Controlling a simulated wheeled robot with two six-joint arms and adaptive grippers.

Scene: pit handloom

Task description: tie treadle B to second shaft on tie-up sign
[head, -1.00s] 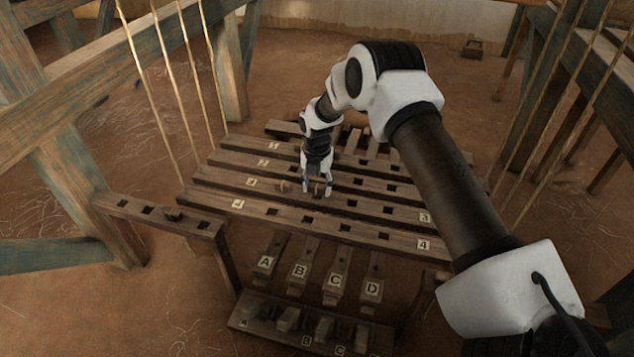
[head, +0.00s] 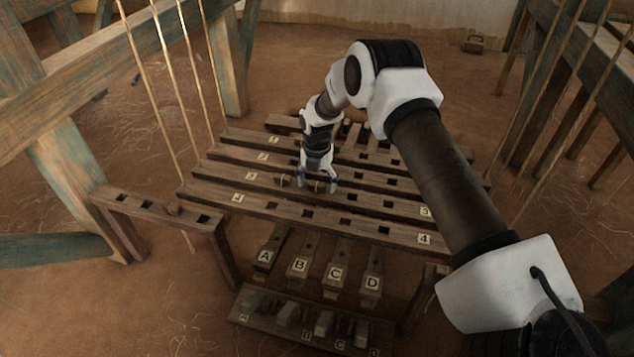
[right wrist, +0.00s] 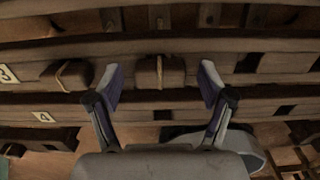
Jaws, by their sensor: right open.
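My right gripper (head: 317,187) is open above the slatted bars, with its fingers apart on either side of a wooden peg wrapped in cord (right wrist: 158,72). The peg stands at the bar labelled 3 (head: 252,176). A second corded peg (right wrist: 72,75) sits to its left, outside the fingers; it also shows in the head view (head: 284,181). The treadle labelled B (head: 299,265) lies below the bars between treadles A (head: 265,257) and C (head: 335,274). I cannot pick out a tie-up sign. My left gripper is not in view.
The bar labelled 4 (head: 385,233) is nearest, with square holes. A lettered board with blocks (head: 262,326) lies at the front. Cords (head: 150,90) and loom posts flank both sides.

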